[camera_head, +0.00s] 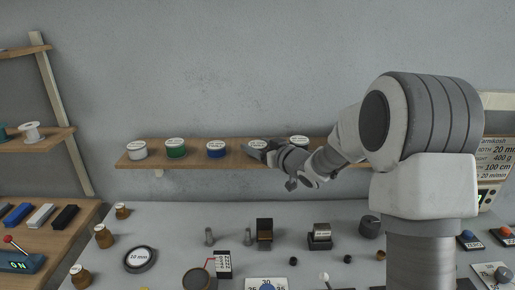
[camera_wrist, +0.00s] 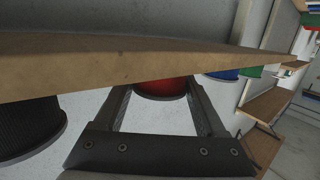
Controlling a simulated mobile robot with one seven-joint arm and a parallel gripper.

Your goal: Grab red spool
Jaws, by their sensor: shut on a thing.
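The red spool (camera_wrist: 162,88) shows in the wrist view between the two fingers of my gripper (camera_wrist: 160,95), partly hidden by the shelf board. My gripper is shut on it. In the head view my gripper (camera_head: 264,153) is at the wooden shelf, and only the pale top of the spool (camera_head: 257,143) shows behind it. The spool's red body is hidden there by my gripper. It sits in the row on the shelf, between the blue spool and a dark one.
The wall shelf (camera_head: 193,159) also holds a white spool (camera_head: 137,150), a green spool (camera_head: 176,149), a blue spool (camera_head: 216,149) and a black spool (camera_wrist: 28,125). Below is a grey table (camera_head: 185,225) with jars, a tape roll and small parts.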

